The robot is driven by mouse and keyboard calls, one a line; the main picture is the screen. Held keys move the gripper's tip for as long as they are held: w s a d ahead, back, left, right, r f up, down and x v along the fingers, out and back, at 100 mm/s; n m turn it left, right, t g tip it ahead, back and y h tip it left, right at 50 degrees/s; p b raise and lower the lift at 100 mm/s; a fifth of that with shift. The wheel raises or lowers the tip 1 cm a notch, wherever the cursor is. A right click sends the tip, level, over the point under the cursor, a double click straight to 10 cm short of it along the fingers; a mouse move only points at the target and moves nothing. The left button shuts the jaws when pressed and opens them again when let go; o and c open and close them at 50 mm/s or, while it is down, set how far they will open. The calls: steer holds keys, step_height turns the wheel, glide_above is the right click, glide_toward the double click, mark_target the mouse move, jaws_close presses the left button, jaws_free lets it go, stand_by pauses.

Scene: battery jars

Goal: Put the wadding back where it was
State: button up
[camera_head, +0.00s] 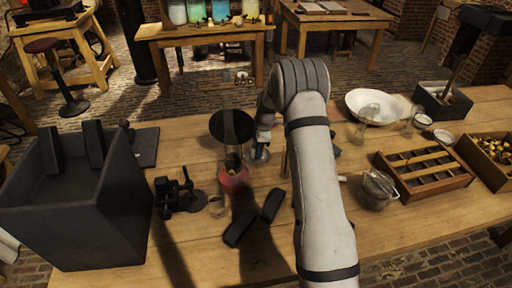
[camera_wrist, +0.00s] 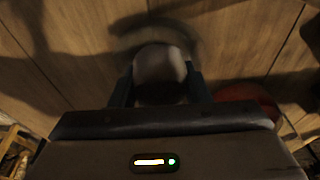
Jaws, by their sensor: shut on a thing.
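My gripper (camera_head: 262,143) is low over the middle of the table, beside a red jar (camera_head: 232,180). In the wrist view my gripper (camera_wrist: 160,88) is shut on a pale grey, rounded piece (camera_wrist: 160,65), which looks like the wadding. Its lower part is dark and partly hidden by the gripper body. A curved grey band (camera_wrist: 150,33) shows behind it; I cannot tell whether this is a rim or a shadow. The red jar also shows in the wrist view (camera_wrist: 252,98), just right of the fingers. In the head view a small glassy shape (camera_head: 259,154) shows at the fingertips.
A dark round disc (camera_head: 231,126) stands close left of my gripper. Two black blocks (camera_head: 238,228) lie in front. A large dark bin (camera_head: 75,215) is at left. At right are a white bowl (camera_head: 390,105), a glass pitcher (camera_head: 379,188) and a wooden divided tray (camera_head: 425,170).

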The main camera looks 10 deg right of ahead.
steer(key=o, duration=1.2)
steer(key=s+d+r+m+b, duration=0.1)
steer(key=s+r+m, duration=0.15)
steer(key=r, duration=0.65)
steer(key=s+d+r+m, duration=0.1)
steer(key=s+r, duration=0.2)
steer(key=r, duration=0.6)
steer(key=s+a+r+m+t+h, duration=0.1)
steer(key=s+r+m, duration=0.35)
steer(key=s, duration=0.65)
steer(key=s+a+r+m+t+h, duration=0.1)
steer(key=s+r+m, duration=0.3)
steer(key=s, duration=0.6)
steer(key=s+f+m, duration=0.1)
steer(key=s+m, duration=0.1)
steer(key=s, duration=0.2)
steer(key=s+f+m, duration=0.1)
steer(key=s+m, duration=0.1)
steer(key=s, duration=0.1)
steer(key=s+f+m, duration=0.1)
steer(key=s+m, duration=0.1)
steer(key=s, duration=0.2)
steer(key=shift+s+t, duration=0.3)
steer(key=shift+t, duration=0.1)
